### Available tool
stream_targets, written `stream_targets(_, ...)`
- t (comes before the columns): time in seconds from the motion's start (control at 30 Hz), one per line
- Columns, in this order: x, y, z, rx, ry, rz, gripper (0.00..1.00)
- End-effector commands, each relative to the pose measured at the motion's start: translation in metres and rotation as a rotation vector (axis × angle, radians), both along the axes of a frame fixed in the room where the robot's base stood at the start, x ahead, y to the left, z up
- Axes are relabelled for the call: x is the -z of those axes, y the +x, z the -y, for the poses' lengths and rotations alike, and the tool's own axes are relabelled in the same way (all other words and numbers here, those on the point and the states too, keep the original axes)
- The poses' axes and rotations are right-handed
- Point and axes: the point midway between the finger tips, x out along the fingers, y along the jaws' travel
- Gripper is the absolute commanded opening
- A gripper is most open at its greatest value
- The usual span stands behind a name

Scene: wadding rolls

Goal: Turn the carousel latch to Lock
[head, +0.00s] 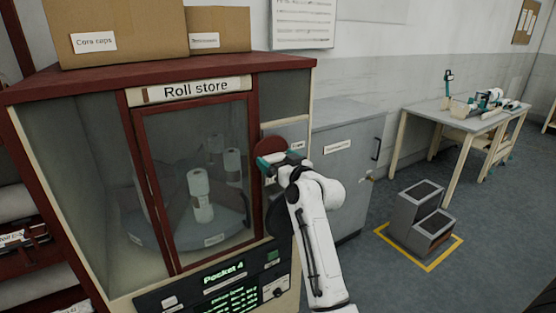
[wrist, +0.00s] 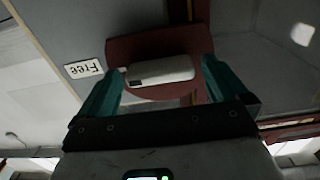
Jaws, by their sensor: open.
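The carousel latch shows in the wrist view as a pale rounded handle (wrist: 160,70) on a dark red plate (wrist: 135,48). A label reading "Free" (wrist: 83,69), upside down in this view, sits beside the plate. In the head view the red plate (head: 268,143) is on the panel right of the store door, partly hidden by my gripper (head: 277,160). My gripper is open, with one teal finger at each end of the handle in the wrist view (wrist: 163,66). I cannot tell whether the fingers touch it. No "Lock" label is readable.
The Roll store cabinet (head: 308,66) has a glazed red-framed door (head: 140,135) with white rolls (head: 200,192) on a carousel behind it. A display (head: 222,272) reads "Pocket 4". A grey cupboard (head: 345,140) stands right; a step stool (head: 420,215) and workbench (head: 440,108) lie beyond.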

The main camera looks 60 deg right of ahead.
Motion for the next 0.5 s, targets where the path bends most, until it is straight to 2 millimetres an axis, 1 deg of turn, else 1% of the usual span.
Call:
stream_targets(0.13,0.0000,0.0000,-0.0001,0.000,0.000,0.000,1.00)
stream_targets(0.17,0.0000,0.0000,-0.0001,0.000,0.000,0.000,0.98)
stream_targets(0.5,0.0001,-0.0002,-0.0002,0.000,0.000,0.000,0.66)
